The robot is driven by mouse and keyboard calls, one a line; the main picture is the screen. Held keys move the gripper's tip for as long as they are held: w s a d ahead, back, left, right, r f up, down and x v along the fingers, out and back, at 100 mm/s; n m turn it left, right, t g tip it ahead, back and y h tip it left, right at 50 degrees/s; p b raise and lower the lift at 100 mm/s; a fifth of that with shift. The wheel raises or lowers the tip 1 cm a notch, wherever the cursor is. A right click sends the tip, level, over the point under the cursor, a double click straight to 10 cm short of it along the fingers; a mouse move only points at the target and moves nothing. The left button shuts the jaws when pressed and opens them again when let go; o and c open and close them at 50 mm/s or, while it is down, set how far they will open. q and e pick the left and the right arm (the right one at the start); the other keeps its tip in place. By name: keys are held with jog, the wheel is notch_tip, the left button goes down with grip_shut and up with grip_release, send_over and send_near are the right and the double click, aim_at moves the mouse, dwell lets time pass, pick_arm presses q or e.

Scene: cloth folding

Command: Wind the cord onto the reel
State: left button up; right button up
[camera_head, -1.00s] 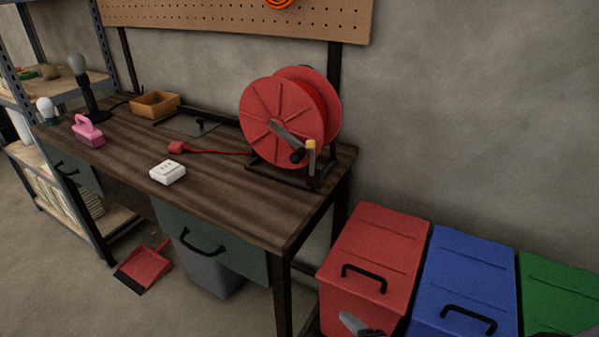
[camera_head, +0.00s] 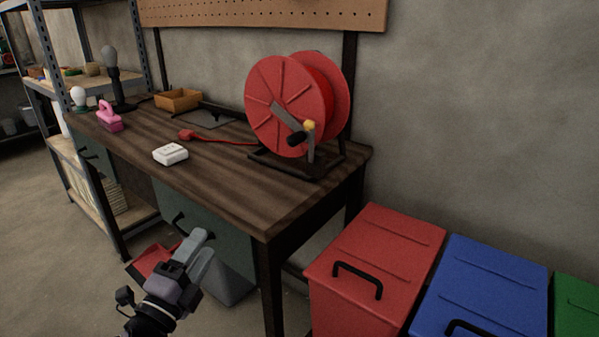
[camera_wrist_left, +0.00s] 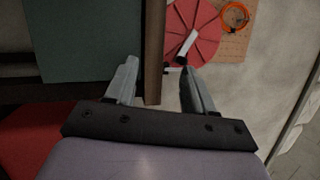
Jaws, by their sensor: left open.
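A large red reel (camera_head: 288,106) stands on a dark frame at the right end of the wooden workbench. Its crank with a dark grip (camera_head: 297,138) faces the front. A red cord (camera_head: 222,142) lies from the reel across the bench top and ends in a red plug (camera_head: 187,135). My left gripper (camera_head: 203,247) is low in front of the bench drawer, open and empty, well apart from the reel. In the left wrist view the reel (camera_wrist_left: 192,30) shows beyond the open fingers (camera_wrist_left: 160,88). My right gripper is not in view.
The workbench (camera_head: 225,183) holds a white socket block (camera_head: 170,154), a pink object (camera_head: 109,117), a lamp and an orange tray (camera_head: 178,100). Red (camera_head: 375,265) and blue (camera_head: 485,290) bins stand at the right.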

aim_at(289, 144)
pick_arm(q)
jog(key=w+d+r+m+g+h+b, duration=0.25)
jog(key=r+m+h+b, duration=0.3)
jog(key=m, duration=0.75)
jog(key=w+d+r+m+g+h+b, duration=0.2)
jog(key=w+r+m+h+b, duration=0.3)
jog(key=m, duration=0.9)
jog(key=shift+n+t+y, duration=0.25)
jog(key=shift+n+y, duration=0.05)
jog(key=shift+y, duration=0.35)
jog(key=x, duration=0.4)
jog(key=f+b+x, duration=0.1)
jog(key=x, duration=0.3)
jog(key=d+f+x, duration=0.1)
jog(key=x, duration=0.3)
jog(key=shift+w+f+b, duration=0.15)
jog(key=shift+f+b, duration=0.1)
jog(key=shift+b, duration=0.15)
jog(key=shift+w+d+r, duration=0.25)
jog(key=shift+w+d, duration=0.1)
jog(key=shift+w, duration=0.05)
jog(key=shift+w+d+r, duration=0.1)
jog(key=shift+w+d, duration=0.05)
jog(key=shift+d, duration=0.15)
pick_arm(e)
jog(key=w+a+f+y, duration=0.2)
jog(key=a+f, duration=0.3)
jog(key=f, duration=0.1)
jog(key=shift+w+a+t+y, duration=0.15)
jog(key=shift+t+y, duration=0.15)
